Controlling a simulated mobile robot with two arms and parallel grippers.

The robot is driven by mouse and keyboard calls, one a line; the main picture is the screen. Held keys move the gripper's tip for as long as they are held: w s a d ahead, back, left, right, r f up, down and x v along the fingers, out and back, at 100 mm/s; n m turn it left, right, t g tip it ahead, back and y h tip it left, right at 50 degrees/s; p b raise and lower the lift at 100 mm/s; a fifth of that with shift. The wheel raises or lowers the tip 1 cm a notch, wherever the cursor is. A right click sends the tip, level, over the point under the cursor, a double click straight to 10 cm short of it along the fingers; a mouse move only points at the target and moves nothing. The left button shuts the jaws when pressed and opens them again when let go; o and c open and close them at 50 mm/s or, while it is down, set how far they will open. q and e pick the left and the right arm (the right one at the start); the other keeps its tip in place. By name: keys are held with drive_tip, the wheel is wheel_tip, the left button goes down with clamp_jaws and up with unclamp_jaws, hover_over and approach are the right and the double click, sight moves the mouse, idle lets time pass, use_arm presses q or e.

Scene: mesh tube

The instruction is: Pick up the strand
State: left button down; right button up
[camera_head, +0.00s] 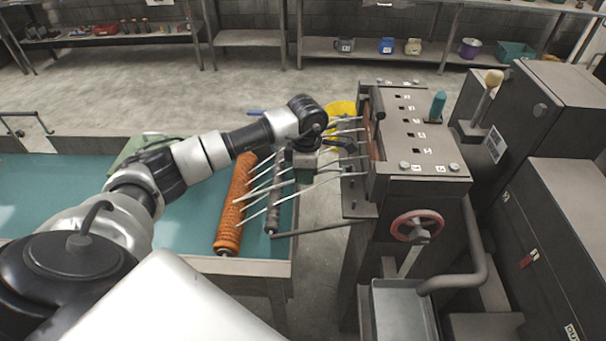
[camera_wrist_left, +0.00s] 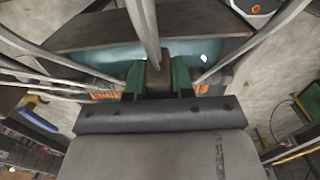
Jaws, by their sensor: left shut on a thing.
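Several thin pale strands (camera_head: 266,213) run from the orange mesh roll on the teal table to the dark machine at the right. My left gripper (camera_head: 304,172) is over the gap between table and machine, among the strands. In the left wrist view its two green fingers (camera_wrist_left: 158,80) are shut on one grey strand (camera_wrist_left: 148,32), which runs away toward the top of the picture. The gripper hides part of that strand in the head view. More strands pass on both sides of the fingers. My right gripper is not in view.
The orange mesh roll (camera_head: 233,205) and a dark grey roller (camera_head: 273,210) lie on the teal table (camera_head: 200,225). The dark machine (camera_head: 420,150) has a red handwheel (camera_head: 417,227) and a tray (camera_head: 402,310) below. A yellow round thing (camera_head: 342,110) stands behind my gripper. Shelves line the back wall.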

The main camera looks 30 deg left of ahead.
use_arm(q)
drive_tip(key=shift+r, duration=0.5)
wheel_tip(320, 180, up, 22)
drive_tip(key=shift+f, duration=0.25)
idle(0.5)
